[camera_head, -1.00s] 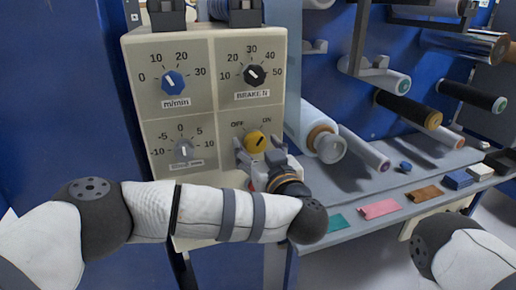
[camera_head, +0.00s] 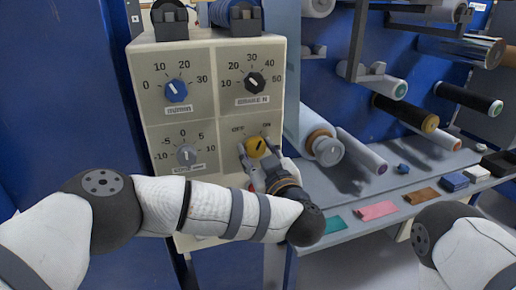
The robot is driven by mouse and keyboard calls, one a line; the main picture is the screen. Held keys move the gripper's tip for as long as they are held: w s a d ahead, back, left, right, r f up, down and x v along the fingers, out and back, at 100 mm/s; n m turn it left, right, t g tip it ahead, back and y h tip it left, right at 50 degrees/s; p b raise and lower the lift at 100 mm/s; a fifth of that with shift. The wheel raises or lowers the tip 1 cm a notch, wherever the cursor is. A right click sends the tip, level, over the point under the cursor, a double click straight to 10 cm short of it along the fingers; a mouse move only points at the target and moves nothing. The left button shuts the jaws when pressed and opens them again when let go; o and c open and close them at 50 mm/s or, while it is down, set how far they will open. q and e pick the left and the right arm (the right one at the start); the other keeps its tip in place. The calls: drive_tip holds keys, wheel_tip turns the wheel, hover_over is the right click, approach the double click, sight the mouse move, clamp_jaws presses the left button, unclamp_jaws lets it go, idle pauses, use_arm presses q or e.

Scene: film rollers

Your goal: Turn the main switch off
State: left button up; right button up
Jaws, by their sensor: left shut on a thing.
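The main switch (camera_head: 256,147) is a round yellow knob at the lower right of the beige control panel (camera_head: 221,144). OFF is printed above it on the left and ON above it on the right. A dark mark on its face seems to lean toward ON, but it is small. My left gripper (camera_head: 258,153) is at the knob, with its fingers on either side, shut on it. The gripper covers the knob's lower part. My right arm shows at the lower right; its gripper is out of view.
A blue dial (camera_head: 176,90), a black dial (camera_head: 255,82) and a grey dial (camera_head: 185,154) share the panel. To the right, a shelf (camera_head: 343,192) carries coloured pieces, including a pink one (camera_head: 377,210). Several film rollers, such as a black one (camera_head: 405,112), stick out above it.

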use_arm(q)
drive_tip(key=shift+r+n, duration=0.15)
drive_tip(key=shift+n, duration=0.75)
drive_tip(key=n, duration=0.2)
drive_tip(key=shift+n+p, duration=0.3)
drive_tip(key=shift+n, duration=0.1)
drive_tip(key=n, duration=0.3)
drive_tip(key=shift+f+n, duration=0.2)
drive_tip(key=shift+n, duration=1.6)
use_arm(e)
drive_tip(key=shift+w+r+t, duration=0.3)
drive_tip(key=shift+w+r, duration=0.45)
drive_tip(key=shift+r, duration=0.05)
use_arm(q)
drive_tip(key=o, duration=1.1)
drive_tip(key=shift+o, duration=0.2)
drive_tip(key=shift+n, duration=0.3)
